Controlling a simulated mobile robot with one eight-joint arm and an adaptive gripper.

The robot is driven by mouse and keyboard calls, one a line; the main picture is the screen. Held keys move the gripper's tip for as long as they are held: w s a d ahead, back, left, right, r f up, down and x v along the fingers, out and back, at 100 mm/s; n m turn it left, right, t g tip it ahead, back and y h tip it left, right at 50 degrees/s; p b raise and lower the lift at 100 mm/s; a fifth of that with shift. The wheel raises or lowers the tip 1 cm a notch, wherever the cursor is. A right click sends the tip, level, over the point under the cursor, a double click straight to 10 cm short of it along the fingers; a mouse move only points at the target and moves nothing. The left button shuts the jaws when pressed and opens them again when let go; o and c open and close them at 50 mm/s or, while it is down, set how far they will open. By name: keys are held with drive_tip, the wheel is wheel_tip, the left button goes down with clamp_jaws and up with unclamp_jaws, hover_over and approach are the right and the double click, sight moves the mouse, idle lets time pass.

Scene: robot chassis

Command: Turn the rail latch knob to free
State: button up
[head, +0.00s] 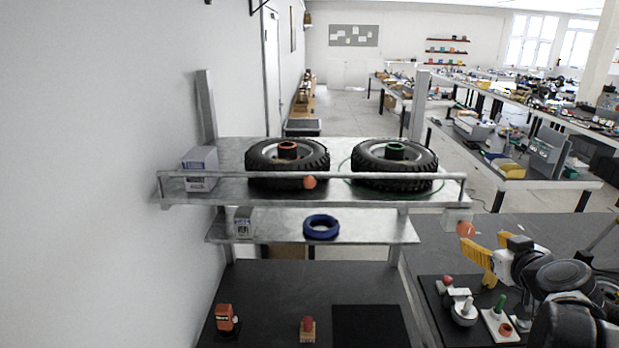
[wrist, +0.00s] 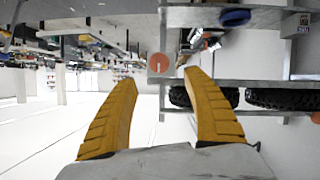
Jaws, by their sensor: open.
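An orange round knob (head: 466,228) sits on a pale block at the right end of the shelf rail in the head view. In the wrist view the knob (wrist: 160,64) shows face-on as an orange disc with a short pale line on it, beyond and between the fingertips. My gripper (head: 483,243) has yellow fingers and is just right of and below the knob in the head view. In the wrist view my gripper (wrist: 157,76) is open and empty, with its fingers spread. I see no contact with the knob.
The rail (head: 380,176) runs along the front of the upper shelf, with another orange ball-shaped knob (head: 309,182) mid-way. A blue ring (head: 321,227) lies on the lower shelf. A dark tray (head: 429,296) with small parts lies below my gripper.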

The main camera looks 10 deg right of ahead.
sight(469, 232)
drive_tip(key=x, duration=1.1)
drive_tip(key=shift+r, duration=0.1)
drive_tip(key=shift+s, duration=0.1)
drive_tip(key=c, duration=1.2)
